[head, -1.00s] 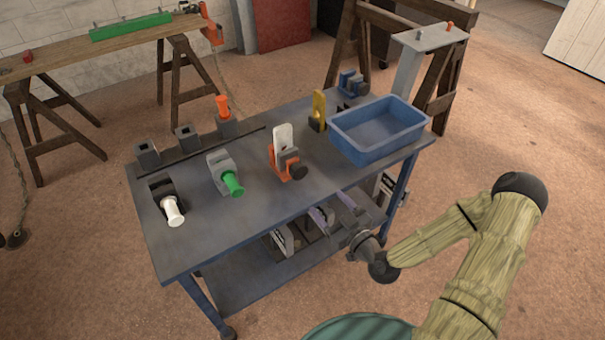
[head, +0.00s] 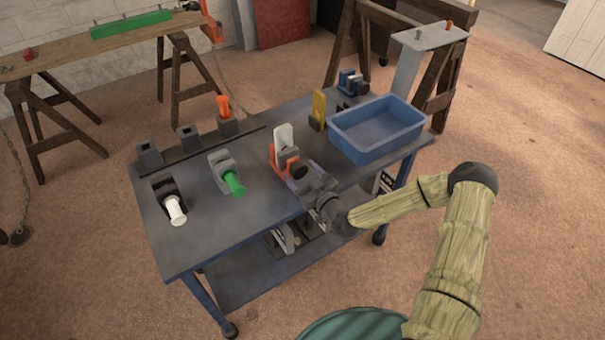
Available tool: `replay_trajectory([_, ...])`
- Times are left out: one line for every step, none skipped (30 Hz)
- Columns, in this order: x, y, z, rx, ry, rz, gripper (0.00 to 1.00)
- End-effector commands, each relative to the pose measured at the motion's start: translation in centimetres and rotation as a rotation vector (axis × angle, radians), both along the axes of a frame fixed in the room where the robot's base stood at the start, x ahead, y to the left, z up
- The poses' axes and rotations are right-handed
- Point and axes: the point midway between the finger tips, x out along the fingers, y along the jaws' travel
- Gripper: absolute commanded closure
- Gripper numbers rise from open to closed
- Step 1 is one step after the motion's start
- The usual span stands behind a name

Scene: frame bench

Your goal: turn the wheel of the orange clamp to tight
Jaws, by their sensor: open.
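The orange clamp (head: 277,161) stands on the grey-topped bench, with a white piece (head: 284,137) upright in it. Its dark wheel (head: 300,171) faces my side. My gripper (head: 303,177) is open, with its two fingertips close to the wheel, one on each side as far as I can see. Whether the fingers touch the wheel is too small to tell.
A blue bin (head: 376,130) stands right of the clamp, and a yellow piece (head: 319,110) behind it. A grey clamp with a green handle (head: 233,183) is to the left. A white-handled tool (head: 175,211) lies further left. The bench top (head: 215,239) is clear at the front.

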Motion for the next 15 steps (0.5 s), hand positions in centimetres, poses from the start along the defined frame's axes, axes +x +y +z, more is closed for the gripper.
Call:
replay_trajectory([-0.01, -0.01, -0.01, 0.000, 0.000, 0.000, 0.30])
replay_trajectory([-0.01, -0.01, -0.01, 0.000, 0.000, 0.000, 0.30])
replay_trajectory([-0.02, -0.01, 0.00, 0.000, 0.000, 0.000, 0.30])
replay_trajectory([-0.02, -0.01, 0.00, 0.000, 0.000, 0.000, 0.30])
replay_trajectory([-0.01, -0.02, 0.00, 0.000, 0.000, 0.000, 0.34])
replay_trajectory([-0.02, -0.03, 0.00, 0.000, 0.000, 0.000, 0.41])
replay_trajectory([-0.02, -0.03, 0.00, 0.000, 0.000, 0.000, 0.47])
replay_trajectory([-0.02, -0.02, 0.01, 0.000, 0.000, 0.000, 0.53])
replay_trajectory([-0.02, -0.02, 0.01, 0.000, 0.000, 0.000, 0.61])
replay_trajectory([-0.03, -0.03, 0.01, 0.000, 0.000, 0.000, 0.67])
replay_trajectory([-0.03, -0.03, 0.01, 0.000, 0.000, 0.000, 0.73])
replay_trajectory([-0.02, -0.04, 0.01, 0.000, 0.000, 0.000, 0.75])
replay_trajectory([-0.02, -0.04, 0.01, 0.000, 0.000, 0.000, 0.75])
replay_trajectory([-0.02, -0.04, 0.01, 0.000, 0.000, -0.001, 0.75])
replay_trajectory([-0.02, -0.04, 0.01, 0.001, 0.001, 0.000, 0.75])
